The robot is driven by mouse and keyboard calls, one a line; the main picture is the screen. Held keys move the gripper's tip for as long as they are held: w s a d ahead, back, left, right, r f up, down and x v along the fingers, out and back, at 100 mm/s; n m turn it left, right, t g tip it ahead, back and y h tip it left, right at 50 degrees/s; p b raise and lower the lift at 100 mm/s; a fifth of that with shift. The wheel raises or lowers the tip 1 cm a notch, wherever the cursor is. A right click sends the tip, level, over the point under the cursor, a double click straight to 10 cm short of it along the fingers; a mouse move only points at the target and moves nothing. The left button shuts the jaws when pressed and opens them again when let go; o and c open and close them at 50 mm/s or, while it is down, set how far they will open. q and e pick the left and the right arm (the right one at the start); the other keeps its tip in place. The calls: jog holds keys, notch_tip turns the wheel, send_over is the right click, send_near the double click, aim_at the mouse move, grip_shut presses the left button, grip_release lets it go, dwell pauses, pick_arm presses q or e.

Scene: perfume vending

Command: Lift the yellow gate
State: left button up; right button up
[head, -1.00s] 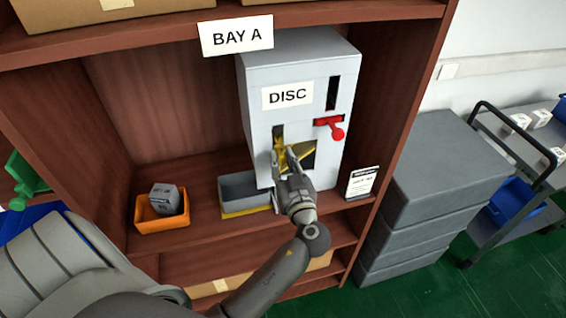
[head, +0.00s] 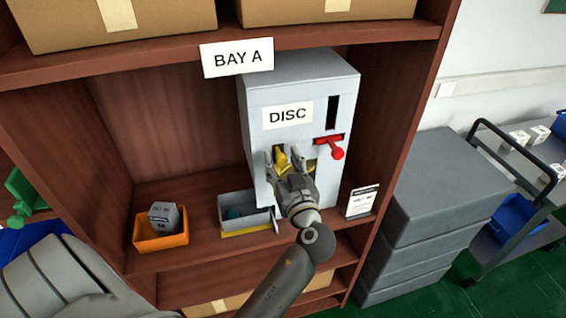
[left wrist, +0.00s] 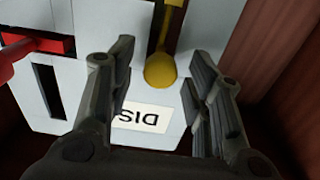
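The grey dispenser (head: 263,95), labelled DISC, stands in the shelf bay. The yellow gate (head: 281,161) is on its front, mostly hidden by my left gripper (head: 284,155) in the head view. In the left wrist view, the yellow rounded knob and its stem (left wrist: 160,70) show between the two fingers of my left gripper (left wrist: 161,52). The fingers are spread, with gaps visible on both sides of the knob. My right gripper is not in view.
A red lever (head: 331,147) sticks out at the dispenser's upper right. A grey tray (head: 249,225) holding something teal stands at the lower left. An orange bin (head: 160,241) with a grey box (head: 164,217) is farther left. A small sign (head: 362,201) stands at right.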

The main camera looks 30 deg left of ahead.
pick_arm(q)
jog(key=v, duration=0.7)
jog(key=shift+s+d, duration=0.2)
dwell(0.4)
